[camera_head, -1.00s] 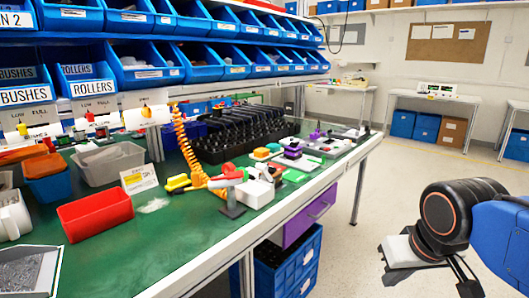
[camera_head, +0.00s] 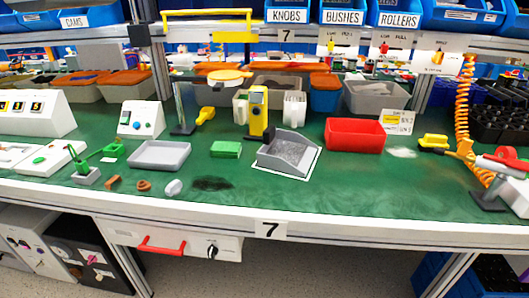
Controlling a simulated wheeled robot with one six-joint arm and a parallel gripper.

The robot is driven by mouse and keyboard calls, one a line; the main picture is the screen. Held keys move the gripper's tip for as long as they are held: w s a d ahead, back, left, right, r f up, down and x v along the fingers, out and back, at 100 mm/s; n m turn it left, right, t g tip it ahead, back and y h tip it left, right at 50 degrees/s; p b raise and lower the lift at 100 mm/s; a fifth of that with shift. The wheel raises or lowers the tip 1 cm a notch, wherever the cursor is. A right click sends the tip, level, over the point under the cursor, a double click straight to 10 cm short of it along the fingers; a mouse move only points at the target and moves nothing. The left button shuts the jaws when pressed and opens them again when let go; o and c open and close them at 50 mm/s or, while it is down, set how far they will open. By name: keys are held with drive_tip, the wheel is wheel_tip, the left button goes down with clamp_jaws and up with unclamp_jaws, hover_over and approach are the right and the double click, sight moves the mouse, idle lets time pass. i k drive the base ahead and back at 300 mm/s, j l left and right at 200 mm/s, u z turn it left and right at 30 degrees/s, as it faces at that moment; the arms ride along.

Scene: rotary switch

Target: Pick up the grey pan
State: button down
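A grey scoop-shaped pan (camera_head: 290,150) with raised sides sits on a white-edged square on the green bench top, a little right of the middle of the head view. Its open, low side faces the front left, and its inside looks speckled grey. A shallow light grey tray (camera_head: 160,155) lies further left on the same bench. My gripper is not in this view, so I cannot see whether it is open or shut.
A red bin (camera_head: 355,134) stands right of the pan and a yellow-black device (camera_head: 257,113) behind it. A green block (camera_head: 226,149) lies to its left. The green bench top (camera_head: 330,195) is clear in front. Shelves with blue bins (camera_head: 288,12) hang above.

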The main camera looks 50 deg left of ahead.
sight(287, 151)
drive_tip(key=u, duration=1.75)
